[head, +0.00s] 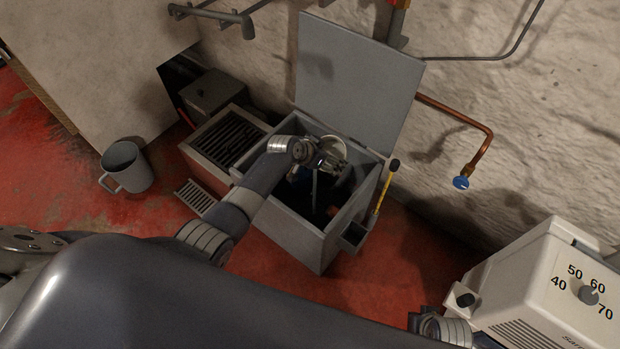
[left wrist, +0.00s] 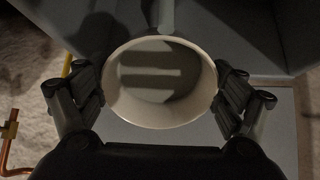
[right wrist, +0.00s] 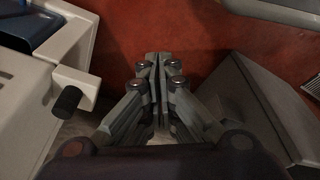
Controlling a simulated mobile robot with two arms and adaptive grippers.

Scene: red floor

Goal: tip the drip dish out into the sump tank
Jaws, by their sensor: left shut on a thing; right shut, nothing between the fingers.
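The sump tank (head: 283,236) is a grey open-topped box in the middle of the head view, with its lid (head: 357,85) raised against the wall. My left gripper (head: 331,157) is over the tank's opening, near the lid side. It is shut on the drip dish (head: 337,143), a pale round dish. In the left wrist view the dish (left wrist: 206,100) sits between the two fingers, with its rim and shadowed grey inside facing the camera. I cannot tell whether it holds liquid. My right gripper (right wrist: 160,82) is shut and empty, well away from the tank.
A yellow-handled tool (head: 384,190) stands at the tank's right side. A slatted red-sided box (head: 208,165) is at its left, and a grey mug-shaped bucket (head: 126,167) stands on the red floor. A white dial unit (head: 545,285) is at lower right. A copper pipe with blue tap (head: 461,182) is on the wall.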

